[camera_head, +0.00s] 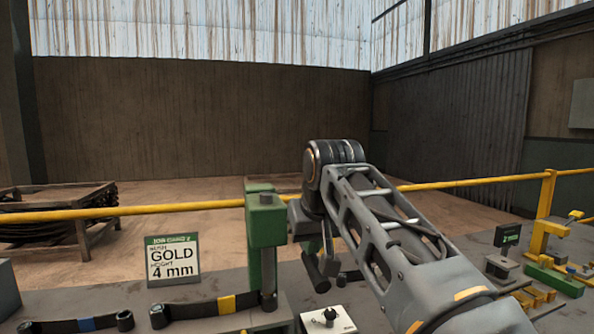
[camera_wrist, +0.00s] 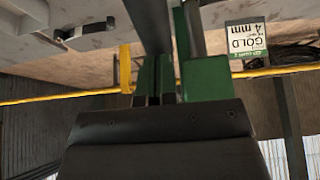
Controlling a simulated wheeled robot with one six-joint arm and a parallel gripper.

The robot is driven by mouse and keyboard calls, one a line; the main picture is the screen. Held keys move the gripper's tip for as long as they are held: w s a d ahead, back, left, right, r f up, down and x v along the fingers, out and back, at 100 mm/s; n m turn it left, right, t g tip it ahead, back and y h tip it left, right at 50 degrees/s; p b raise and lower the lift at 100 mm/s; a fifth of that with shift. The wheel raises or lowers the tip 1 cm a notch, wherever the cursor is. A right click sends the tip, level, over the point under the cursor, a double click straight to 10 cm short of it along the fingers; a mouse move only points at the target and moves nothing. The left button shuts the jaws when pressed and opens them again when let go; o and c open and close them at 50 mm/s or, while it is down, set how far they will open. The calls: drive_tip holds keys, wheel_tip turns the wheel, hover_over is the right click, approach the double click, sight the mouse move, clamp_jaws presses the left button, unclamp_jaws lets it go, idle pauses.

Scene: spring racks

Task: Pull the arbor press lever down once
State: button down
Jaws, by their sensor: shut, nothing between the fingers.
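The green arbor press (camera_head: 266,228) stands upright on the bench, left of my arm in the head view. It also shows inverted in the wrist view (camera_wrist: 207,80). A dark bar (camera_wrist: 150,22) beside the press runs to the top edge of the wrist view; it may be the lever. In the head view a dark cylinder (camera_head: 317,272) sits right of the press, and I cannot tell whether it is the lever's end. My gripper (camera_wrist: 154,100) is shut and empty close to the press. Contact with the lever cannot be made out.
A sign (camera_head: 172,262) reading gold, 4 mm stands left of the press. Leaf springs with blue (camera_head: 85,324) and yellow (camera_head: 226,304) bands lie in front. A white box with a black knob (camera_head: 328,318) is near the front. A yellow rail (camera_head: 120,211) runs behind the bench.

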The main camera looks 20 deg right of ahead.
drive_tip(key=shift+w+r+p, duration=0.3)
drive_tip(key=shift+r+p, duration=0.6)
drive_tip(key=shift+p, duration=0.05)
drive_tip(key=shift+w+r+p, duration=0.35)
drive_tip(key=shift+r+p, duration=0.55)
drive_tip(key=shift+r, duration=0.05)
drive_tip(key=shift+w+r+p, duration=0.3)
drive_tip(key=shift+r+p, duration=0.6)
drive_tip(key=shift+p, duration=0.05)
drive_tip(key=shift+s, duration=0.15)
drive_tip(key=s+r, duration=0.4)
drive_tip(key=s, duration=0.7)
drive_tip(key=shift+s, duration=0.4)
